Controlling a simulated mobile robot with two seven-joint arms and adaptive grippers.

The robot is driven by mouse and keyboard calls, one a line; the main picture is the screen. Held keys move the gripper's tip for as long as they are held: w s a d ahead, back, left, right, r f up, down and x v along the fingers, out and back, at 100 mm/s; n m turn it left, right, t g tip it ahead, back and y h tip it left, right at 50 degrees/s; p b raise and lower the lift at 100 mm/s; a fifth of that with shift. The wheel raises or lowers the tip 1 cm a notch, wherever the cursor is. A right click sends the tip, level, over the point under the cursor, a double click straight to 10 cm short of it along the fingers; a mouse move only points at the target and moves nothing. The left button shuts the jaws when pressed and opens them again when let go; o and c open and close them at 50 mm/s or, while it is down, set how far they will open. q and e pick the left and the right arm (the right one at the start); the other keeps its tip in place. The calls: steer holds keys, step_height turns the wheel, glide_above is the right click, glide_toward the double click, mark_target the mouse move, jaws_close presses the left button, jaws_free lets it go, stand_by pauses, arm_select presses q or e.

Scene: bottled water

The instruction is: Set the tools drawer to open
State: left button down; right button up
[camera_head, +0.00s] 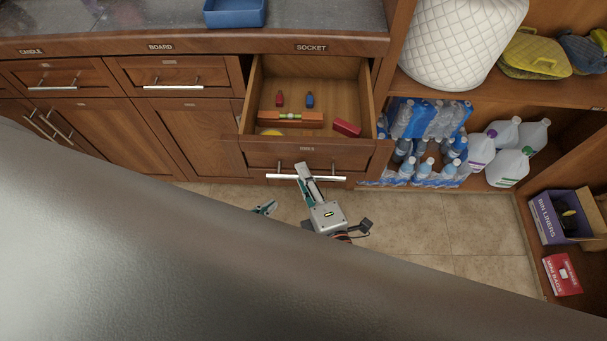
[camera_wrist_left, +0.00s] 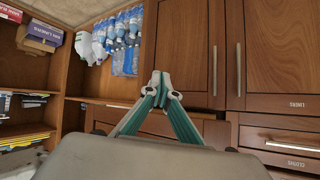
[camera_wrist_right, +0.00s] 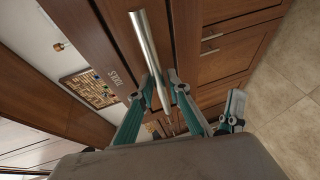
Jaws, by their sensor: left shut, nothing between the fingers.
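The tools drawer (camera_head: 315,151) is pulled out, with its interior visible in the head view. Its bar handle (camera_head: 335,178) runs across the front. My right gripper (camera_head: 302,170) is at this handle. In the right wrist view the handle (camera_wrist_right: 144,38) passes between the spread fingers of my right gripper (camera_wrist_right: 162,78); whether they press on it is unclear. My left gripper (camera_head: 266,208) is shut and empty, lower and to the left, apart from the drawer. Its tips meet in the left wrist view (camera_wrist_left: 160,78).
The drawer holds red and blue small items, a level and a red block (camera_head: 347,127). Water bottles (camera_head: 424,165) and white jugs (camera_head: 508,167) stand in the right shelf. Closed cabinets are at left. The tiled floor (camera_head: 440,225) before the drawer is clear.

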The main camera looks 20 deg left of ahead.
steer(key=v, duration=1.1)
steer(key=shift+s+d, duration=0.25)
steer(key=shift+s, duration=0.05)
steer(key=w+d+f+m+h, duration=0.1)
steer(key=d+f+m+h, duration=0.1)
steer(key=d+f+m, duration=0.3)
steer(key=w+d+f+m+g+h, duration=0.1)
steer(key=d+f+m+h, duration=0.2)
steer(key=d+m, duration=0.6)
steer(key=w+d+f+m+h, duration=0.2)
steer(key=d+f+m, duration=0.4)
steer(key=d, duration=0.5)
steer(key=shift+f+m+g, duration=0.4)
steer(key=shift+f, duration=0.15)
